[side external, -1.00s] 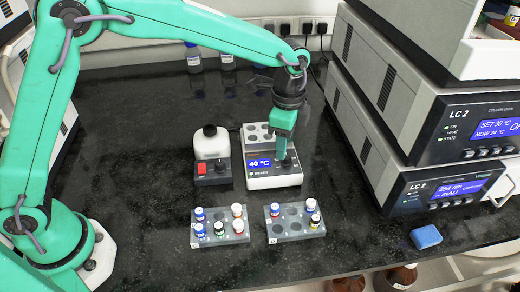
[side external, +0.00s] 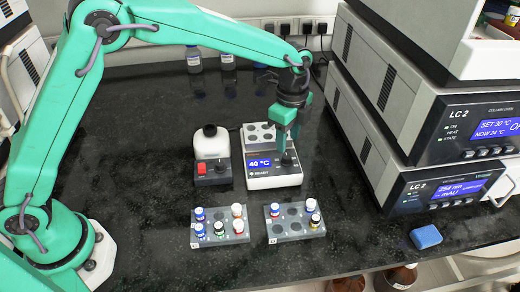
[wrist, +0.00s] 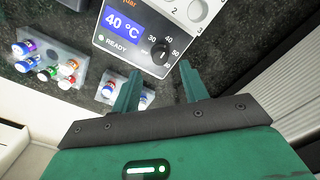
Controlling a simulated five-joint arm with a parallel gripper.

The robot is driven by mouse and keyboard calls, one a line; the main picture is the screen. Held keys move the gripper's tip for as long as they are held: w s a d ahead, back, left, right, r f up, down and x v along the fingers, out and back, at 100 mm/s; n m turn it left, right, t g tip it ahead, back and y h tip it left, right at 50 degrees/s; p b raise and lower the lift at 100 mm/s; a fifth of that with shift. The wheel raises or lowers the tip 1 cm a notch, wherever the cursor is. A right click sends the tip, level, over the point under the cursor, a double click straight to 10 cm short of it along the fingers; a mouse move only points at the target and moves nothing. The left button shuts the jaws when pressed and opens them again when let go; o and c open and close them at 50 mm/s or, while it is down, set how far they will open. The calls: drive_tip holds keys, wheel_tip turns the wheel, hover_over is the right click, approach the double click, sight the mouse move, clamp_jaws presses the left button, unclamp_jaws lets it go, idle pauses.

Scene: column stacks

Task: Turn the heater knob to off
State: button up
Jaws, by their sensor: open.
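The heater (side external: 272,182) is a white block with a blue display reading 40 °C; it also shows in the wrist view (wrist: 116,46). Its dark round knob (side external: 288,158) is at the front right of the panel, right of the display. In the wrist view the knob (wrist: 161,52) has 30, 40 and 50 printed around it; its exact pointer setting is too small to tell. My gripper (side external: 289,143) is open and empty just above the knob. In the wrist view the knob appears between and beyond the spread fingertips (wrist: 159,70), apart from them.
Two vial racks (side external: 222,239) (side external: 290,232) lie in front. Grey LC units (side external: 400,120) rise at the right. A blue sponge (side external: 426,237) lies near the front edge.

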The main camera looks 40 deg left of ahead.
sight(287, 156)
drive_tip(key=shift+f, duration=2.65)
drive_tip(key=shift+c, duration=0.4)
clamp_jaws()
